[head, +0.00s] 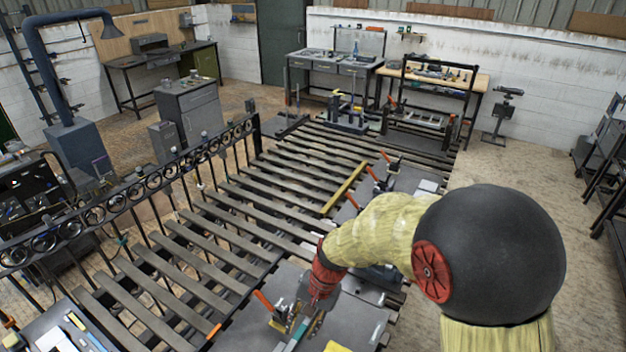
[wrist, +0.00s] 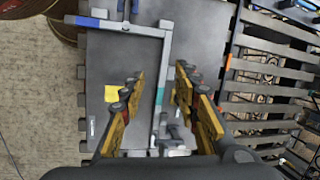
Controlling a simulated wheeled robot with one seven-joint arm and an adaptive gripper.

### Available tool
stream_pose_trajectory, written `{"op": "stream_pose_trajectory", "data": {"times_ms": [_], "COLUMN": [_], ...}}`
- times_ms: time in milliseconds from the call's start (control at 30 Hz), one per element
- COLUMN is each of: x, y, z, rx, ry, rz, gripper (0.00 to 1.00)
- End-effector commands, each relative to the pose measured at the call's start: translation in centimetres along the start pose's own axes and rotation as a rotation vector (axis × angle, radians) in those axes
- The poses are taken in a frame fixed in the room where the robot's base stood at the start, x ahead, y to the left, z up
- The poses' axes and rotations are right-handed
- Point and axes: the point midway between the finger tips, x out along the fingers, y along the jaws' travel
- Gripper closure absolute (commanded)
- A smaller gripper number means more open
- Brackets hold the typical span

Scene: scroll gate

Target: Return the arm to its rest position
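My arm reaches in from the right in the head view, with a yellowish sleeve and red cuff. My gripper (head: 298,318) is low over a dark plate (head: 350,322) on the slatted bench. In the wrist view my gripper (wrist: 160,78) has its two yellow-and-black fingers spread apart. A grey steel bar frame (wrist: 125,26) with blue and green marks shows between and beyond the fingers. It appears clear of both fingers, but its distance from them is hard to tell.
A scroll-topped railing (head: 128,196) stands along the bench's left side. A yellow square (wrist: 111,93) lies on the plate. Open floor (head: 535,165) is at right.

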Motion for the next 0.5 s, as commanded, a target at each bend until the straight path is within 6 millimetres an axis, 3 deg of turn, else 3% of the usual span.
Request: {"op": "stream_pose_trajectory", "data": {"times_ms": [200, 500], "x": [-3.2, -5.7], "y": [6.3, 14.6], "z": [2.2, 5.2], "rx": [-0.238, -0.428], "ry": [0.077, 0.217], "rz": [0.062, 0.159], "gripper": [0.68, 0.68]}}
